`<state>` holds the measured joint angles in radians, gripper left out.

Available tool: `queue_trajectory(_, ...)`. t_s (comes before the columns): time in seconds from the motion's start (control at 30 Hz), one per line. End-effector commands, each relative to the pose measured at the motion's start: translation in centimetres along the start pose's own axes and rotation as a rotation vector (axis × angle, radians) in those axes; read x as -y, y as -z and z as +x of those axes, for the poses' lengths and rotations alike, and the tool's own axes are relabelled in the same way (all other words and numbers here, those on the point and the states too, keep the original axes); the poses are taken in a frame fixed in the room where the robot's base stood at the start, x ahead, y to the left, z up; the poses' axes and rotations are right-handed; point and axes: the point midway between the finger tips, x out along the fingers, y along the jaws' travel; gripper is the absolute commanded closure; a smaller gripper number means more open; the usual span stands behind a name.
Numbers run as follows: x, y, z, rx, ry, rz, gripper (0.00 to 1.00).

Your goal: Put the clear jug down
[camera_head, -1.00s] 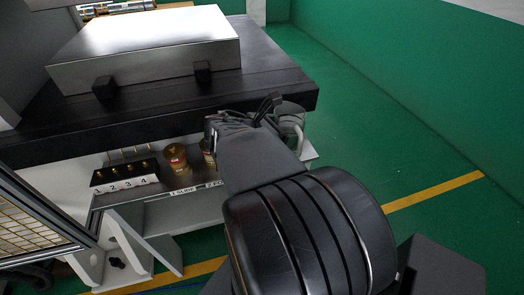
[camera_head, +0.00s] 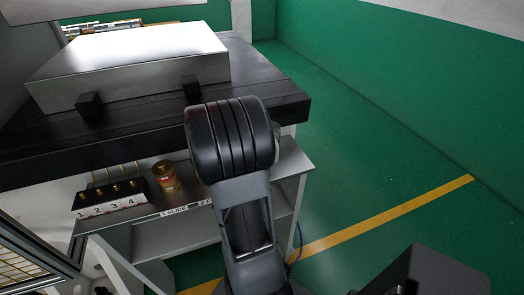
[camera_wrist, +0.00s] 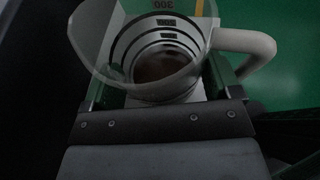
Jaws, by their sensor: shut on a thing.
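The clear jug (camera_wrist: 112,62) fills the upper middle of the wrist view, with dark measuring bands, a pale handle (camera_wrist: 258,48) on the right and something brownish at its bottom. My gripper (camera_wrist: 152,105) is shut on the jug, one finger on each side. In the head view my arm hides the gripper and nearly all of the jug. Whether the jug touches a surface cannot be told.
A low shelf (camera_head: 283,165) runs under the black bench (camera_head: 40,140). On it stand a gold tin (camera_head: 165,176) and a black rack with tags numbered 1 to 4 (camera_head: 112,196). A large metal block (camera_head: 135,65) lies on the bench. Green floor (camera_head: 370,150) is open at right.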

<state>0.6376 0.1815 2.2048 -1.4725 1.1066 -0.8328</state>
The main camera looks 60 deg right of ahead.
Motion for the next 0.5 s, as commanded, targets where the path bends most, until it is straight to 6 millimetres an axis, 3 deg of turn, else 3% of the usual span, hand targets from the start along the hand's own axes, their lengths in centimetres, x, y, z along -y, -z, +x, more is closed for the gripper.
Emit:
queue_trajectory(0.33, -1.5, 1.6, 1.6, 0.0, 0.002, 0.001, 0.43)
queue_trajectory(0.5, -1.7, 3.5, 2.5, -0.001, 0.003, -0.003, 0.43)
